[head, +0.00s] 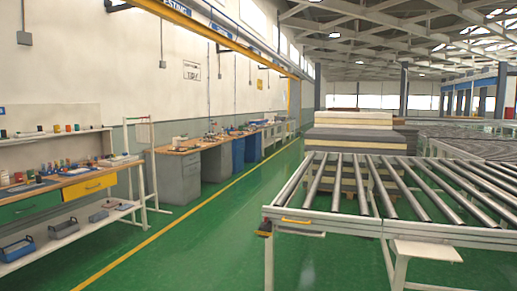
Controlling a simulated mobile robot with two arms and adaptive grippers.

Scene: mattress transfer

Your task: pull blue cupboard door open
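A blue cupboard (238,154) stands under the long workbench along the left wall, past the grey cupboards. A second blue front (253,147) shows just beyond it. Both are small and far off, seen at an angle. Whether a door is open, and any handle, is too small to tell. Neither of my grippers is in view.
A grey cupboard (178,178) stands at the bench's near end. A white-framed workstation (70,220) with drawers is at the near left. A roller conveyor (400,228) fills the right, with stacked mattresses (350,133) behind. A green aisle (225,225) runs between, clear.

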